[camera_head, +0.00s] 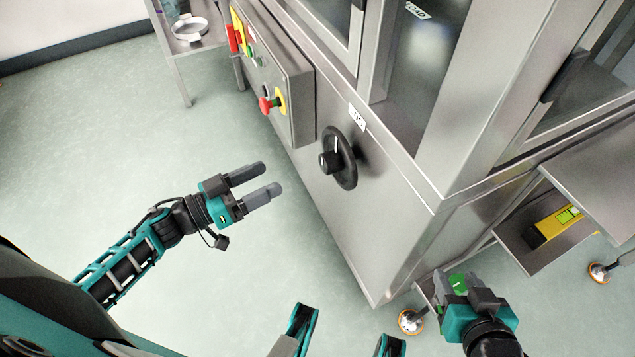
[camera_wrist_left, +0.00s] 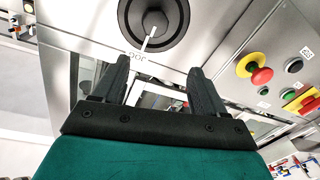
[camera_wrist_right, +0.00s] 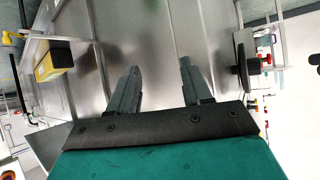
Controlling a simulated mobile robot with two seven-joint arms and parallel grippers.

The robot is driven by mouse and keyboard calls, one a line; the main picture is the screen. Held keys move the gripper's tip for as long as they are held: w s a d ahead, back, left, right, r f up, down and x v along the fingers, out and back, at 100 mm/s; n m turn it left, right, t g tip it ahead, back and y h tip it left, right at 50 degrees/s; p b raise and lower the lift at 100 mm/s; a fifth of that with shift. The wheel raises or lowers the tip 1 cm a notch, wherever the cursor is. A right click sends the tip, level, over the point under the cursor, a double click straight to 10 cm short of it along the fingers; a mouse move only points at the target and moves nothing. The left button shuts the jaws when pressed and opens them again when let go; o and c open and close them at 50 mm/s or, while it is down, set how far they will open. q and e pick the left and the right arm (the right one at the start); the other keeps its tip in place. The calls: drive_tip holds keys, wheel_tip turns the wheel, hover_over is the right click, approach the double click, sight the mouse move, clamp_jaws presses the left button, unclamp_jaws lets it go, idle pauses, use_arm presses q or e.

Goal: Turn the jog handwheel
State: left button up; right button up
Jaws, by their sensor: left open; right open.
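The jog handwheel is a black round wheel (camera_head: 344,167) with a hub knob and a white mark, set on the steel cabinet's front panel beside a JOG label (camera_head: 357,117). In the left wrist view the handwheel (camera_wrist_left: 153,20) lies beyond the fingertips, near the top edge. My left gripper (camera_head: 268,181) is open and empty, left of the handwheel and apart from it. My right gripper (camera_head: 468,288) is open and empty, low at the right by the cabinet's lower corner. In the right wrist view the handwheel (camera_wrist_right: 243,68) shows edge-on at the right.
A control box (camera_head: 285,75) with a red emergency button (camera_head: 266,104) juts out left of the handwheel. A yellow device (camera_head: 556,224) lies on a lower shelf at the right. A side table (camera_head: 185,38) stands at the top left. The floor left of the cabinet is clear.

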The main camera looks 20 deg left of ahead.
sight(322, 164)
use_arm(q)
drive_tip(key=shift+m+g+h, duration=0.3)
drive_tip(key=shift+g+h, duration=0.4)
drive_tip(key=b+x, duration=0.1)
drive_tip(key=x, duration=0.3)
drive_tip(key=f+b+x, duration=0.1)
drive_tip(key=x, duration=0.3)
drive_tip(key=b+x, duration=0.1)
drive_tip(key=x, duration=0.3)
drive_tip(key=shift+w+d+f, duration=0.1)
drive_tip(key=shift+d+f, duration=0.05)
drive_tip(key=shift+f, duration=0.1)
use_arm(e)
drive_tip(key=shift+w+a+f, duration=0.1)
drive_tip(key=shift+a+f, duration=0.2)
drive_tip(key=shift+f, duration=0.2)
drive_tip(key=shift+w+a+f, duration=0.1)
drive_tip(key=shift+a+f, duration=0.15)
drive_tip(key=shift+f, duration=0.25)
use_arm(q)
clamp_jaws()
use_arm(e)
drive_tip(key=shift+d+y, duration=0.15)
drive_tip(key=shift+y, duration=0.15)
